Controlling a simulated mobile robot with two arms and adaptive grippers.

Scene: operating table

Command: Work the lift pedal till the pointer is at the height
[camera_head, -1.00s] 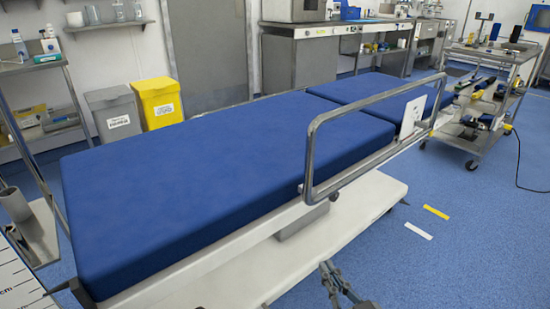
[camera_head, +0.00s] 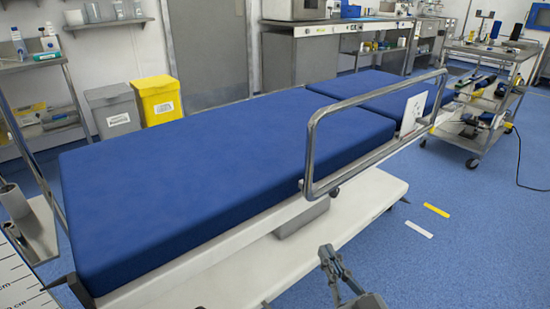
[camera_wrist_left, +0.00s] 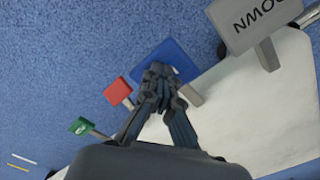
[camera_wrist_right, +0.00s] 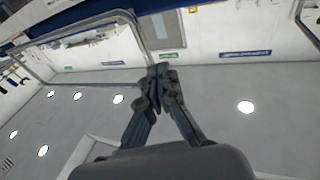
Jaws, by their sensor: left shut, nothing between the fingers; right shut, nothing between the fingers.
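The operating table (camera_head: 220,160) has a blue top on a white base (camera_head: 340,225). A dark pointer (camera_head: 62,283) juts left from its near left corner toward a white scale (camera_head: 18,285) with black lines and cm marks. In the left wrist view, a grey plate (camera_wrist_left: 262,22) reads DOWN. A blue pad (camera_wrist_left: 180,55), a red pad (camera_wrist_left: 118,92) and a green pad (camera_wrist_left: 80,126) stand nearby. My left gripper (camera_wrist_left: 158,72) is shut over the blue pad; contact cannot be told. My right gripper (camera_head: 326,250) is shut and empty beside the base, also in the right wrist view (camera_wrist_right: 158,72).
A metal side rail (camera_head: 375,105) stands along the table's near side. A cart (camera_head: 490,95) stands at the back right, and a yellow bin (camera_head: 158,100) and a grey bin (camera_head: 113,112) behind.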

